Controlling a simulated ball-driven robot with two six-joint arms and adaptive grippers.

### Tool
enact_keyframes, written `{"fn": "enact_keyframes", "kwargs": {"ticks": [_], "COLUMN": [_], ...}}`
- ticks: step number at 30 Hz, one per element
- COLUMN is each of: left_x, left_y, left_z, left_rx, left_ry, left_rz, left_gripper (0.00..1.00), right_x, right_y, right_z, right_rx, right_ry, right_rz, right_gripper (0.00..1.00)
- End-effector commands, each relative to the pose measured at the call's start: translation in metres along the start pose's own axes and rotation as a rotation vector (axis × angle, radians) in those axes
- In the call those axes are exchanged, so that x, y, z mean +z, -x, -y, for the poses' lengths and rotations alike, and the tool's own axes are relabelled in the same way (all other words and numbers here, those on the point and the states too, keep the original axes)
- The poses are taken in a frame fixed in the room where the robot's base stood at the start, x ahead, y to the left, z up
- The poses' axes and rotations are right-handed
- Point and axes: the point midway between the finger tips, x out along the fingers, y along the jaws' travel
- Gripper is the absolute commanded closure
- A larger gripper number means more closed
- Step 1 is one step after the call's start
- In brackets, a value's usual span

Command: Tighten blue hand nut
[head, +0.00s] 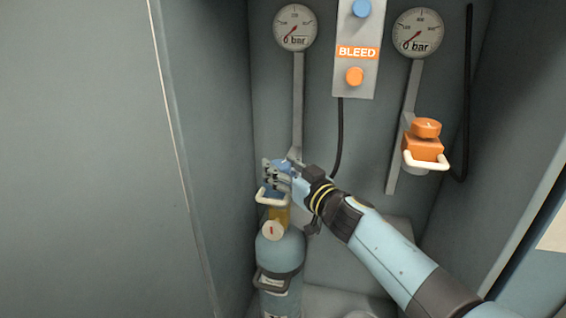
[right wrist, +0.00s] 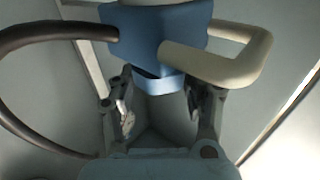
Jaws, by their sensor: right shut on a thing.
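The blue hand nut (head: 282,163) sits at the top of the blue connector block above the grey-blue cylinder (head: 279,250). My right gripper (head: 276,170) reaches in from the lower right and is shut on the nut, covering much of it. In the right wrist view the blue block (right wrist: 160,38) with its cream handle (right wrist: 235,66) fills the top, and the lighter blue nut (right wrist: 158,84) lies between the two fingers (right wrist: 160,92). The nut's turn angle cannot be told. My left gripper is not in view.
An orange connector with a knob (head: 424,148) hangs at the right. Two gauges read 0 bar, left (head: 295,27) and right (head: 418,33). A BLEED panel (head: 357,52) with blue and orange knobs is between them. Cabinet walls stand close on both sides.

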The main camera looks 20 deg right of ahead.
Motion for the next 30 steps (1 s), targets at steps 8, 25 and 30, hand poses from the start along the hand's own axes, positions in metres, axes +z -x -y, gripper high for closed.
{"fn": "enact_keyframes", "kwargs": {"ticks": [8, 25, 30], "left_x": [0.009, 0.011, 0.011], "left_y": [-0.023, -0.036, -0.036], "left_z": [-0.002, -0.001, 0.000], "left_rx": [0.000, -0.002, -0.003], "left_ry": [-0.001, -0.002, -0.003], "left_rz": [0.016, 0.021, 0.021], "left_gripper": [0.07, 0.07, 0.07], "right_x": [0.003, -0.002, -0.002], "right_y": [-0.002, -0.001, -0.001], "right_z": [0.003, 0.003, 0.003], "right_rx": [0.162, 0.248, 0.248], "right_ry": [0.000, 0.000, 0.000], "right_rz": [-0.006, 0.000, 0.000], "right_gripper": [0.84, 0.84, 0.48]}}
